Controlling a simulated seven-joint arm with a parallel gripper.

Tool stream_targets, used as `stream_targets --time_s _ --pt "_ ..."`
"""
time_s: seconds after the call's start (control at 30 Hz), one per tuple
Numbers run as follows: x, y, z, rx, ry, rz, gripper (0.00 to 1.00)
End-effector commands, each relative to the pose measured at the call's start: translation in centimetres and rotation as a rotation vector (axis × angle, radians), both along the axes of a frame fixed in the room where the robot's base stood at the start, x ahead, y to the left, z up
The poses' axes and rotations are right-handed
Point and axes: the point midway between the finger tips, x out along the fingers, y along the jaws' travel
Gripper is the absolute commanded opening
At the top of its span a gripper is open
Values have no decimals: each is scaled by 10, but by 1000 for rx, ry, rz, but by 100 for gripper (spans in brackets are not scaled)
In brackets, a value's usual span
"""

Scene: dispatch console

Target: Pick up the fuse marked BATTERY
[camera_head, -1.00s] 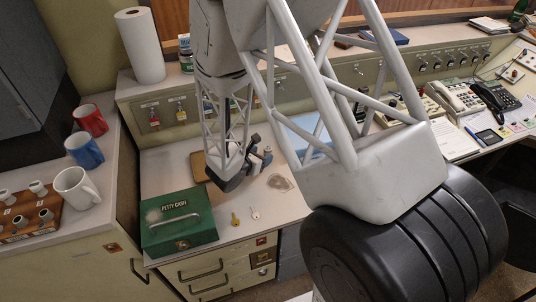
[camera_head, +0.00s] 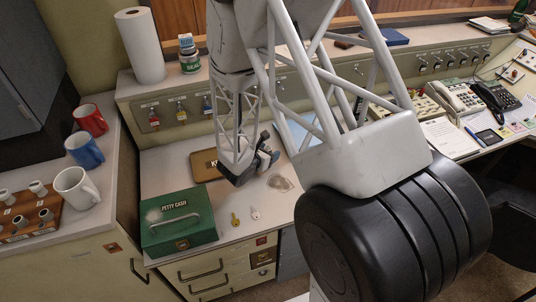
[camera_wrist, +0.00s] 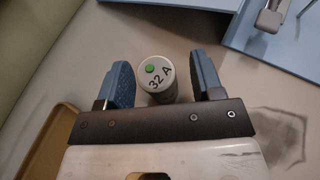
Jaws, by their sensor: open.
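In the wrist view a pale cylindrical fuse (camera_wrist: 155,88) stands between the two blue jaw pads of my gripper (camera_wrist: 163,78). Its top carries a green dot and the marking "32 A"; no BATTERY marking is readable on it. My gripper is open, with gaps on both sides of the fuse. In the head view my gripper (camera_head: 265,158) is low over the desk, partly hidden by my arm, and I cannot make out the fuse there. A wooden block (camera_head: 18,236) at the far left holds several pale cylinders; their markings are unreadable.
A blue object (camera_wrist: 285,35) is at upper right in the wrist view. Mugs (camera_head: 77,186) stand left.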

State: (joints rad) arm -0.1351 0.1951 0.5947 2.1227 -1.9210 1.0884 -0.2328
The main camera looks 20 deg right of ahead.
Motion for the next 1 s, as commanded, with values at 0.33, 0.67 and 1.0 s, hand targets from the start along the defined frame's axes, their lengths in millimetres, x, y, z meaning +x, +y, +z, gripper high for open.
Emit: stream_targets --time_s 0.33,0.67,1.0 --pt "0 0 0 0 0 0 35" --pt "0 0 0 0 0 0 6" --pt "0 0 5 0 -1 0 6"
